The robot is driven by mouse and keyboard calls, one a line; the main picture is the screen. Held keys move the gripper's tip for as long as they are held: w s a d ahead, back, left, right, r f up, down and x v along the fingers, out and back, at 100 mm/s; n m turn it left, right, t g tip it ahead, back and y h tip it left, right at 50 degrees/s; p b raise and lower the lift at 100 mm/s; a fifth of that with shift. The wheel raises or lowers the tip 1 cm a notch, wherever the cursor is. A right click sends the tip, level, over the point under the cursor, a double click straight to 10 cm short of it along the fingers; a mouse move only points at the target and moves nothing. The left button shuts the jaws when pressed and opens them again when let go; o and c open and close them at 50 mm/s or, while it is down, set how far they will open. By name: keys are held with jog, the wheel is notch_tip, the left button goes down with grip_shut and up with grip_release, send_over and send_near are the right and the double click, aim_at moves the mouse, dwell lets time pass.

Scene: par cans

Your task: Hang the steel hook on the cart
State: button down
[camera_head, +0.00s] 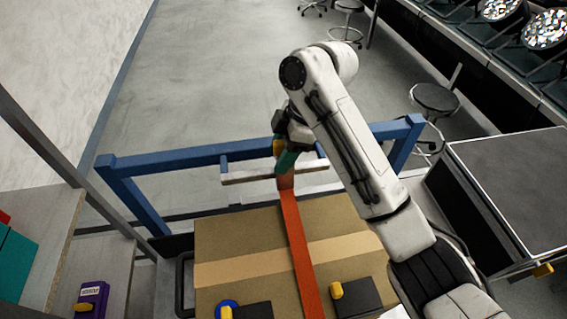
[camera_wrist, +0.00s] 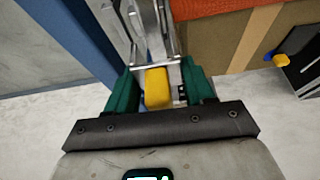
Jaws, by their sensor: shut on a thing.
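My gripper (camera_head: 287,158) is shut on the steel hook (camera_wrist: 147,28), with green fingers on either side of its yellow block (camera_wrist: 157,88). The hook's bare metal extends past the fingers in the wrist view. In the head view the gripper hides most of it; the yellow block (camera_head: 278,147) shows. The cart has a blue frame (camera_head: 195,157) with a pale bar (camera_head: 243,177) in front of its rail. My gripper is at the middle of this bar. I cannot tell whether the hook touches the bar.
An orange strap (camera_head: 297,240) runs from beneath my gripper over a cardboard box (camera_head: 235,238). Two black blocks with yellow knobs (camera_head: 355,297) are on the box. A grey-topped cabinet (camera_head: 510,185) stands at the right. Shelves (camera_head: 60,235) are at the left.

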jog(key=shift+f+b, duration=0.6)
jog(key=shift+f, duration=1.3)
jog(key=shift+c, duration=1.7)
grip_release()
jog(key=shift+f, duration=0.1)
jog(key=v, duration=1.1)
jog(key=shift+f, duration=0.1)
